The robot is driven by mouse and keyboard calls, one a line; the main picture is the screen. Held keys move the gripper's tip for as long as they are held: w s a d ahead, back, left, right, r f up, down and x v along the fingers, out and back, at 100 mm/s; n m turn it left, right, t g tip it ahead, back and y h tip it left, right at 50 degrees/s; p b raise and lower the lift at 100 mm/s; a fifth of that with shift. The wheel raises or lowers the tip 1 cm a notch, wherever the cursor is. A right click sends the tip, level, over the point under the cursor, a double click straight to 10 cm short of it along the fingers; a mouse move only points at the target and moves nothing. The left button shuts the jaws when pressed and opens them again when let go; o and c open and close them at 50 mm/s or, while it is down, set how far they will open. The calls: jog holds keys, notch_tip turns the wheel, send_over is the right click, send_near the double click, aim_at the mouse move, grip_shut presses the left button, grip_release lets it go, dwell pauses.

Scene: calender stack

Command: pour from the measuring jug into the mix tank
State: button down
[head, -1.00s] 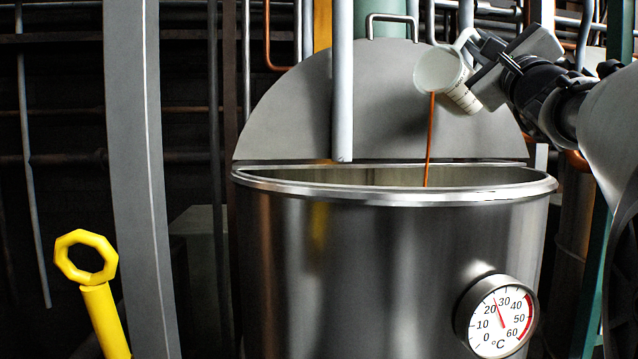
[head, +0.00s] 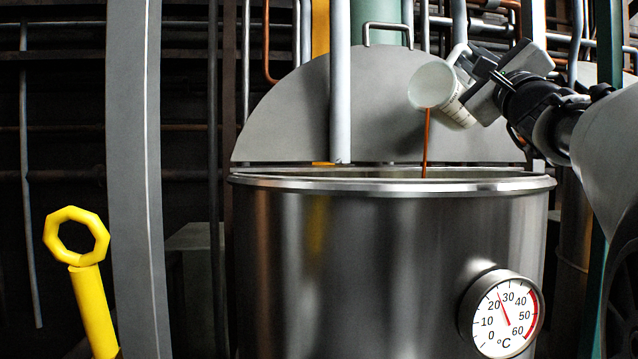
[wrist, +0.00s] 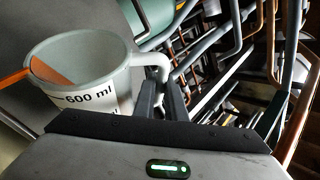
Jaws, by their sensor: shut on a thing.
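The measuring jug (head: 440,92) is white with printed marks. It is tilted with its mouth down and to the left, above the open front of the mix tank (head: 300,250). A thin orange-brown stream (head: 427,140) runs from its lip into the tank. My gripper (head: 487,82) is shut on the jug's handle, at the jug's right. In the wrist view the jug (wrist: 95,72) shows a 600 ml mark and orange liquid (wrist: 55,72) at its lip side. The tank is steel, with a half lid raised behind the opening. The liquid level inside the tank is hidden.
A pale vertical pipe (head: 341,80) hangs down to the tank's rim left of the stream. A dial thermometer (head: 502,313) sticks out from the tank front. A grey post (head: 135,180) and a yellow ring-topped handle (head: 88,290) stand at the left.

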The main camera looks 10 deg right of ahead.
jog(key=shift+s+a+f+b, duration=0.15)
jog(key=shift+f+b, duration=0.2)
jog(key=shift+b, duration=0.3)
